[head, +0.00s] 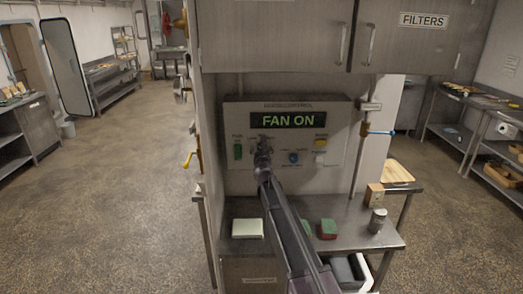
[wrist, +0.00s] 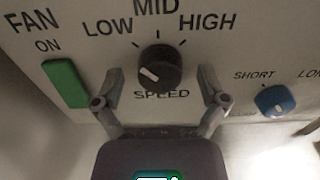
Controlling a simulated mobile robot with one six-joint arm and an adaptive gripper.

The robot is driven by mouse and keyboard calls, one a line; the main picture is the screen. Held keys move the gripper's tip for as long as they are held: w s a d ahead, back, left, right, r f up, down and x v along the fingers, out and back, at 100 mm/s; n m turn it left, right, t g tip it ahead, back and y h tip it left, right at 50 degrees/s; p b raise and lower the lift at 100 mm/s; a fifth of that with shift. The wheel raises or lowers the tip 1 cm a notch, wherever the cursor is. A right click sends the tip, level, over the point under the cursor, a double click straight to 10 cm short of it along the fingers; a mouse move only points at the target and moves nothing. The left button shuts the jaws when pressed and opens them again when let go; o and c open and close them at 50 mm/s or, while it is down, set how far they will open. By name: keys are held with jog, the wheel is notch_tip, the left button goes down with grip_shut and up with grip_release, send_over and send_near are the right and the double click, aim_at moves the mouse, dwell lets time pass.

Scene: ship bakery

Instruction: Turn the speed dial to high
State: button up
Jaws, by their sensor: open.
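The black speed dial (wrist: 160,68) sits on the panel in the wrist view, under the words LOW, MID and HIGH. The white mark on its face lies on the left half, on the LOW side. My gripper (wrist: 161,76) is open, with one fingertip on each side of the dial and a visible gap to it on both sides. In the head view my gripper (head: 262,148) is in front of the panel (head: 334,110) and hides most of the dial. The panel's display (head: 282,121) reads FAN ON.
A green fan switch (wrist: 65,83) is left of the dial, and a blue knob (wrist: 275,100) is right of it. Below the panel, a steel counter (head: 345,238) holds a pale block (head: 247,228), red-and-green pads (head: 328,229) and a metal can (head: 377,220). Cabinets (head: 275,35) hang above.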

jog(key=c, duration=1.2)
jog(key=shift+o, duration=0.2)
jog(key=shift+m, duration=0.5)
jog(key=m, duration=0.8)
jog(key=shift+w, duration=0.1)
jog(key=m, duration=0.8)
jog(key=shift+m, duration=0.4)
